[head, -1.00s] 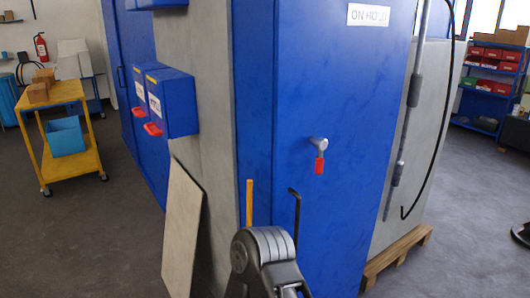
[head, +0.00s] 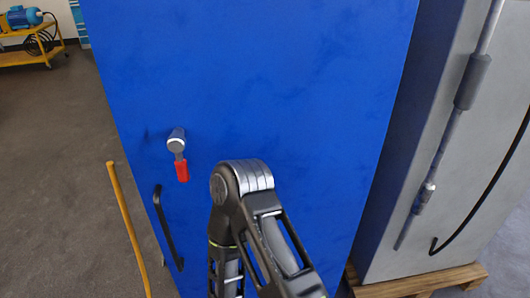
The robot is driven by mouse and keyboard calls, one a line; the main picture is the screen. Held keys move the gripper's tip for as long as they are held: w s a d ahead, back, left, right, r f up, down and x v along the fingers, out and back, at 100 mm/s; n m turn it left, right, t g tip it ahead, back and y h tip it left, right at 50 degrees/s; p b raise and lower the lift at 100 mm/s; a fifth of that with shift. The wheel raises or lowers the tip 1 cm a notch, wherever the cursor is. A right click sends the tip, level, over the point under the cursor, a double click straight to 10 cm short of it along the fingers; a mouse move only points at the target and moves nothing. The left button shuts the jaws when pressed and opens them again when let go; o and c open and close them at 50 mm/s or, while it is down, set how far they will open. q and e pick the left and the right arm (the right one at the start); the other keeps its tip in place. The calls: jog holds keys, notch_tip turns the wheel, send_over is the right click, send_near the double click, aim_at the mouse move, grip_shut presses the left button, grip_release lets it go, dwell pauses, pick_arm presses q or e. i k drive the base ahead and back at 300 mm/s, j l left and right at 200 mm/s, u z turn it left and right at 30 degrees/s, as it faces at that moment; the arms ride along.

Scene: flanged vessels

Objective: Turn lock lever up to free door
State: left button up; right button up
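The lock lever is a silver round hub (head: 177,142) with a red grip (head: 182,171) that hangs down, tilted slightly. It sits on the blue door (head: 290,80), left of the picture's middle. A black bar handle (head: 164,225) is on the door below and left of the lever. The door looks closed, though its full edges are not in view. One of my arms rises from the bottom middle, its joint right of and below the lever. Neither of my grippers is in view, so their state is hidden.
A thin yellow pole (head: 128,228) stands left of the handle. A grey cabinet (head: 425,170) with a grey rod (head: 452,120) and black cable (head: 490,200) is at right, on a wooden pallet (head: 425,280). The floor (head: 60,170) at left is open; a yellow cart (head: 28,57) stands far back.

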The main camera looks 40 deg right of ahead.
aim_at(177, 142)
jog(key=k+l, duration=0.15)
jog(key=l, duration=0.2)
jog(key=k+l, duration=0.15)
jog(key=l, duration=0.2)
jog(key=k+l, duration=0.15)
jog(key=l, duration=0.2)
jog(key=k+l, duration=0.15)
jog(key=l, duration=0.25)
